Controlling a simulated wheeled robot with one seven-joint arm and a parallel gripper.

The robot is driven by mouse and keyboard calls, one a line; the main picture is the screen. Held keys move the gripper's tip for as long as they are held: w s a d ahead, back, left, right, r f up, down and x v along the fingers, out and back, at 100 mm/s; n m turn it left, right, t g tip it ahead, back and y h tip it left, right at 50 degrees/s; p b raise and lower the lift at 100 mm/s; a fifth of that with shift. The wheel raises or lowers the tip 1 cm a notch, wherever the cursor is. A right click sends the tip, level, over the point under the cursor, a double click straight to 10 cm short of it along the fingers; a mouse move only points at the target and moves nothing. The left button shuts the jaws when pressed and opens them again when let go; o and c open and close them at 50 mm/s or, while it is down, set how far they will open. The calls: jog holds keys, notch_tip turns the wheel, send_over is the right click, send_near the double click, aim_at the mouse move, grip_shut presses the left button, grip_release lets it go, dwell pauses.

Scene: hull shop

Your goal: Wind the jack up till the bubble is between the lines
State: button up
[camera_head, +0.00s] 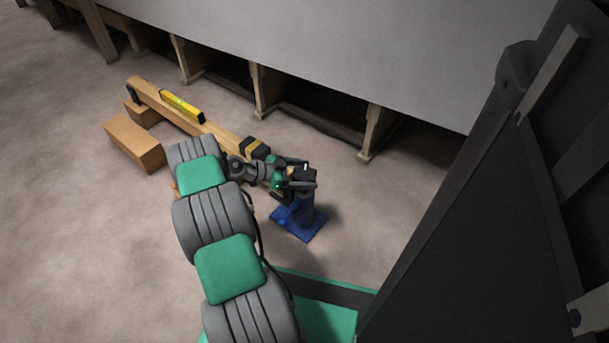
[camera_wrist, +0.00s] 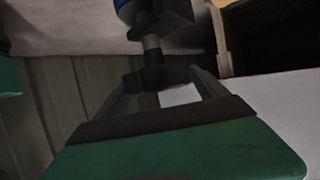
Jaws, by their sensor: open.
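The blue jack (camera_head: 300,218) stands on its flat blue base on the floor, near the end of a wooden beam (camera_head: 218,132). Its dark head is partly hidden by my gripper (camera_head: 303,175) in the head view. A yellow spirit level (camera_head: 182,106) lies along the top of the beam; its bubble is too small to read. In the wrist view my gripper (camera_wrist: 168,82) is open, with a finger on either side of the dark end of the jack (camera_wrist: 153,50). I cannot tell whether the fingers touch it.
A wooden block (camera_head: 134,142) lies on the floor at left, and another block supports the beam's far end. A large grey hull panel (camera_head: 330,50) on wooden posts (camera_head: 378,132) runs behind. The floor at lower left is clear.

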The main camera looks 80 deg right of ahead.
jog(key=c, duration=1)
jog(key=shift+c, duration=0.2)
jog(key=shift+r+p, duration=0.1)
jog(key=shift+p, duration=0.2)
jog(key=shift+r+n+t+h+p, duration=0.1)
jog(key=shift+n+t+h+p, duration=0.3)
jog(key=shift+n+h+p, duration=0.2)
jog(key=shift+n+t+h+p, duration=0.8)
jog(key=shift+n+p, duration=0.3)
jog(key=shift+p, duration=0.05)
jog(key=n+t+h+p, duration=0.2)
jog(key=n+t, duration=0.1)
jog(key=shift+n+t+h, duration=0.3)
jog(key=shift+n+t, duration=0.1)
jog(key=shift+w+f+n+t+h+p, duration=0.15)
jog(key=shift+n+t+h+p, duration=0.25)
jog(key=shift+n+t, duration=0.6)
jog(key=shift+f, duration=0.1)
